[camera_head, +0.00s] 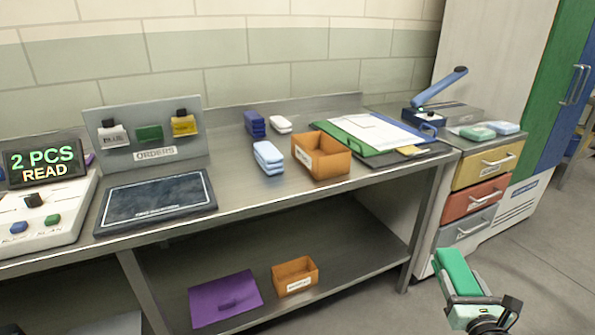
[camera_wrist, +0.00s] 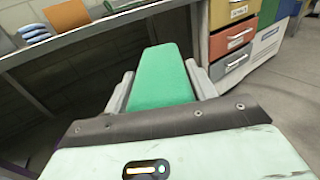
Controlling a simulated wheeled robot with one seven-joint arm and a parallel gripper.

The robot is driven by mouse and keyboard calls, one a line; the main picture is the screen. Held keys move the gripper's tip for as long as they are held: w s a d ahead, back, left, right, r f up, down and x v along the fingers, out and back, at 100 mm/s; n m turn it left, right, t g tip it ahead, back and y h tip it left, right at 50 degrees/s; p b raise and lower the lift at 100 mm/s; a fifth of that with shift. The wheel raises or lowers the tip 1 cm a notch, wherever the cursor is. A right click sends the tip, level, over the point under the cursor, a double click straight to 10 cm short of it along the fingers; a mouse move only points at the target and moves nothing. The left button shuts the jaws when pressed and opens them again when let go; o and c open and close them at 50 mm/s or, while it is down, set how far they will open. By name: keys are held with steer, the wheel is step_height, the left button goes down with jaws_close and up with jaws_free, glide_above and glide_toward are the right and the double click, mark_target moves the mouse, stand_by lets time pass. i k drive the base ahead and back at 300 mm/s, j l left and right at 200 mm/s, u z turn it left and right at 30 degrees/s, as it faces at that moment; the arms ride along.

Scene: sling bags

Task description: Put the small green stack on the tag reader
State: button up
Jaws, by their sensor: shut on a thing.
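My gripper (camera_head: 466,294) is at the lower right in the head view, in front of the drawers and apart from the table. It is shut on a small green stack (camera_head: 455,270). In the wrist view the green stack (camera_wrist: 162,78) stands between the two grey fingers of my gripper (camera_wrist: 163,88). The tag reader appears to be the dark flat pad (camera_head: 155,201) at the left on the steel table. Its top is bare.
An orders board (camera_head: 146,135) stands behind the pad. Drawers (camera_head: 481,195) stand right of the table.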

mark_target(157, 195)
steer(key=j+z, duration=0.15)
steer(key=j, duration=0.3)
steer(key=j+z, duration=0.2)
steer(key=j, duration=0.25)
steer(key=k+j+z, duration=0.15)
steer(key=j, duration=0.3)
steer(key=j+z, duration=0.15)
steer(key=j, duration=0.3)
steer(key=k, duration=0.05)
